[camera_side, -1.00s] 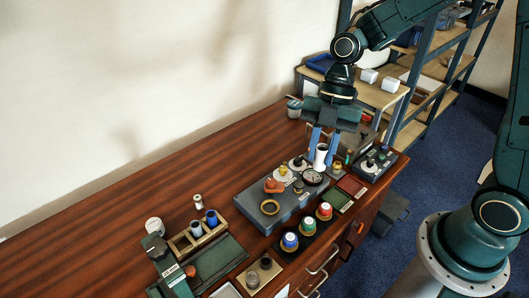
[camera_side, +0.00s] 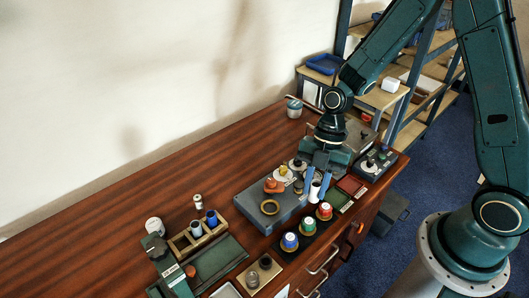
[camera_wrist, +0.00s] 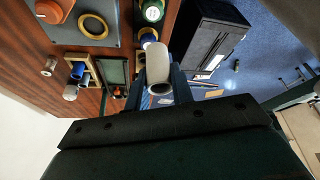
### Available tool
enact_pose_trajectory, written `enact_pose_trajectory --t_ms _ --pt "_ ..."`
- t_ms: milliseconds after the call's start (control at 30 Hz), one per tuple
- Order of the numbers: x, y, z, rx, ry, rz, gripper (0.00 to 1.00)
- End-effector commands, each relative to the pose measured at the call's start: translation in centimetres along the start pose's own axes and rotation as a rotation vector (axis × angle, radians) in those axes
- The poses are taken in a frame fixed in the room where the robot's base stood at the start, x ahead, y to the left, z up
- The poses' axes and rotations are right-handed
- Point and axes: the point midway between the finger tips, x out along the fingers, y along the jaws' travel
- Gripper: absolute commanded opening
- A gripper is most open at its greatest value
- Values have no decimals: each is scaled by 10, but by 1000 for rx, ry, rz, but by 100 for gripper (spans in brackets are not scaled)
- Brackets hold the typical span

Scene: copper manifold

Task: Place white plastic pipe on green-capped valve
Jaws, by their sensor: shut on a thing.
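The white plastic pipe (camera_side: 314,191) is upright between the blue fingers of my gripper (camera_side: 317,184). My gripper is shut on it, and in the wrist view the pipe (camera_wrist: 158,66) shows between the fingers. The green-capped valve (camera_side: 307,224) stands in the front row, between the blue-capped valve (camera_side: 289,241) and the red-capped valve (camera_side: 324,210). The pipe is above and behind the row, close to the red cap and apart from the green one. A green cap (camera_wrist: 152,11) also shows at the top of the wrist view. The pipe's lower end is hard to make out.
The grey manifold block (camera_side: 257,218) with an orange knob and a brass ring lies left of my gripper. A wooden rack (camera_side: 181,248) with pipes stands further left. A dark control box (camera_side: 373,165) is to the right. The table's back left is clear.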

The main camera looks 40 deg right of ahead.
Motion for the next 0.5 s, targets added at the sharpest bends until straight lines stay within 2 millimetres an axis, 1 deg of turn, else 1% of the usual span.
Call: enact_pose_trajectory --t_ms 33,100,300,500 --pt "8 -1 3 2 2 -5 2" --pt "17 -1 7 1 1 -5 2" --pt "40 -1 16 1 1 -4 2" --pt "49 0 20 0 0 -1 2"
